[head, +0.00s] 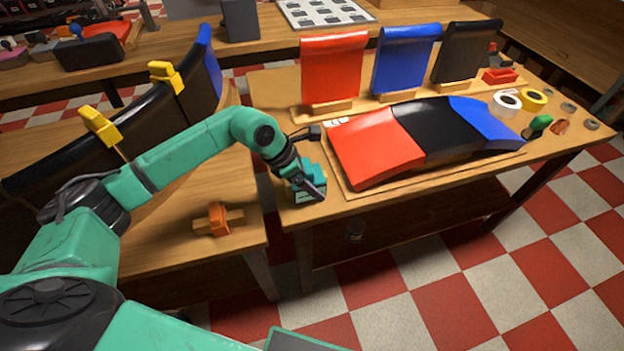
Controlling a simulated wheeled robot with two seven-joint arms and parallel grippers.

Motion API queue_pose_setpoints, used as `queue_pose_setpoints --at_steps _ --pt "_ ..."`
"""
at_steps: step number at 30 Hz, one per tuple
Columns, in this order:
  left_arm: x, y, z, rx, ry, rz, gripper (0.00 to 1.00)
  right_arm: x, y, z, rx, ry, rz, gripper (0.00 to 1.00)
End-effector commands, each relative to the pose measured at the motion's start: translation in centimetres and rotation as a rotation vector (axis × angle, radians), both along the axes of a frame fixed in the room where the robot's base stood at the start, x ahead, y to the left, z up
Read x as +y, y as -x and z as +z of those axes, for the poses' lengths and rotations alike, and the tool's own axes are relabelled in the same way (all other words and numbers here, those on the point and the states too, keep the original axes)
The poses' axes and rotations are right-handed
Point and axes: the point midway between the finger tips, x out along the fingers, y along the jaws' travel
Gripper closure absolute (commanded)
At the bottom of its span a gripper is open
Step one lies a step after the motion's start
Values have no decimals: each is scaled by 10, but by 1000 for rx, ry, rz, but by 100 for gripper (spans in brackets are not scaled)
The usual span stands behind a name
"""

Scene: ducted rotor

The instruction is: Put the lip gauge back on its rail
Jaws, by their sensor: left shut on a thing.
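My left gripper (311,187) is at the front left corner of the right-hand table. It is shut on a small teal block-like thing (306,197), partly hidden by the dark fingers. I cannot tell whether this is the lip gauge, or whether it touches the tabletop. My right gripper is out of view.
A red, black and blue curved panel (378,149) lies beside the gripper on the right-hand table (424,182). Red, blue and black draped stands rise behind it. A dark curved wall with yellow clamps (100,130) stands on the left table. A gap separates the tables.

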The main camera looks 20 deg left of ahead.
Motion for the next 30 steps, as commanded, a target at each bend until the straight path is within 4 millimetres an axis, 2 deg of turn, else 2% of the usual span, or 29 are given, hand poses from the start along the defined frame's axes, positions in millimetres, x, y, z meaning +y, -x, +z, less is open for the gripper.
queue_pose_setpoints --at_steps 2,3,4,11,14,17,27,30 --pt "0 0 -1 -1 0 0 87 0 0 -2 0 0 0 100" --pt "0 0 -1 -1 0 0 10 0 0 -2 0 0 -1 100" --pt "0 0 -1 -1 0 0 0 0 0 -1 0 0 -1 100" --pt "0 0 -1 0 0 0 0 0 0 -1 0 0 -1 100" --pt "4 1 5 -1 -1 2 0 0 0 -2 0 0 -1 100" --pt "12 6 21 -3 -2 2 0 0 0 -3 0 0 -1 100" --pt "52 31 105 -4 -2 2 0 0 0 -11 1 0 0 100" --pt "58 36 119 -2 -1 1 0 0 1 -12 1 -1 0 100"
